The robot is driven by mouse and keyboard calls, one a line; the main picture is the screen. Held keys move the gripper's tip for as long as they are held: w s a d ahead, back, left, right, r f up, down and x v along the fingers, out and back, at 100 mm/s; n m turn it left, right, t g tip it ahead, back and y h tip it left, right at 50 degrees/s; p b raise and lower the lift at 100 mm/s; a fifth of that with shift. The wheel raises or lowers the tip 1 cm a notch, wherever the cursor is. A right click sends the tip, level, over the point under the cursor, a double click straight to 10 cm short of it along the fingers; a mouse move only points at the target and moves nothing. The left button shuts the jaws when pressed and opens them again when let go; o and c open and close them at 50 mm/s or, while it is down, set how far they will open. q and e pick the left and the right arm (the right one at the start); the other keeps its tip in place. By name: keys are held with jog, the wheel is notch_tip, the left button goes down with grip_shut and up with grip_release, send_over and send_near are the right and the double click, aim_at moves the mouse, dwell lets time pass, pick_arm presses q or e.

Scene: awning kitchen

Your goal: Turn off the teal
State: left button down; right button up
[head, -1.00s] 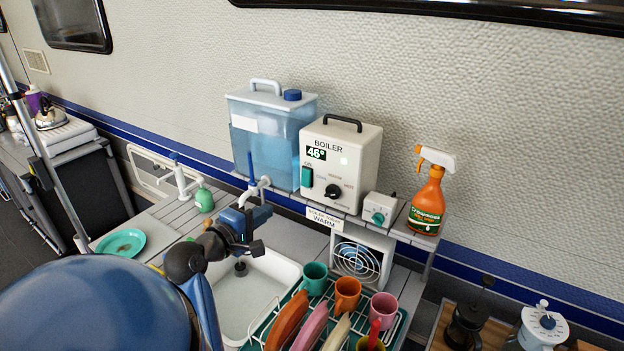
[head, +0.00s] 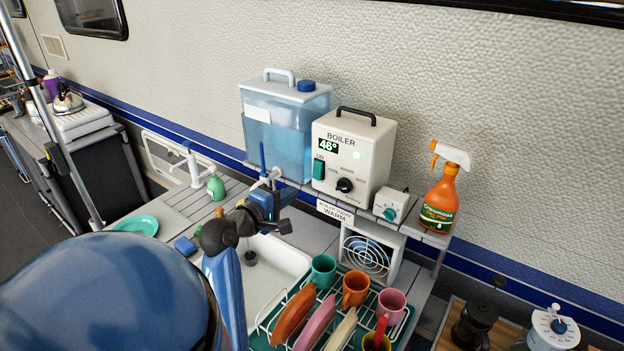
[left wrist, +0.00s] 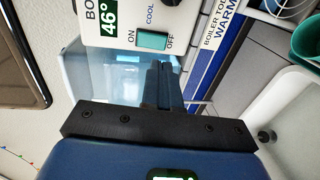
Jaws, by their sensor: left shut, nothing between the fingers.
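The white boiler (head: 357,140) stands on the shelf and shows 46°. A teal rocker switch (head: 319,170) sits on its front; in the left wrist view the switch (left wrist: 152,40) lies between the ON and OFF labels. A teal knob (head: 389,214) is on a small white box right of the boiler. My left gripper (head: 266,197) is at the tank's tap, left of and below the switch. In the left wrist view its fingers (left wrist: 162,78) are together, empty, and appear just short of the switch, over the tank. I cannot tell their exact gap to it.
The blue water tank (head: 285,135) with a white tap is left of the boiler. An orange spray bottle (head: 442,195) stands at the shelf's right end. Below are a white basin (head: 285,255), a fan (head: 366,255) and a rack (head: 262,338) with mugs and plates.

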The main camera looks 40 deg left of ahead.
aim_at(319, 177)
pick_arm(q)
jog(key=w, duration=0.3)
jog(key=w+f+p, duration=0.1)
jog(key=w, duration=0.2)
jog(key=w+a+p, duration=0.1)
jog(key=w, duration=0.2)
jog(key=shift+w+f, duration=0.2)
jog(key=shift+w, duration=0.2)
jog(key=shift+w+f, duration=0.1)
jog(key=shift+w+f+t+b, duration=0.15)
jog(key=shift+f+t+b, duration=0.2)
jog(key=shift+b, duration=0.55)
jog(key=shift+r, duration=0.4)
jog(key=shift+f, duration=0.1)
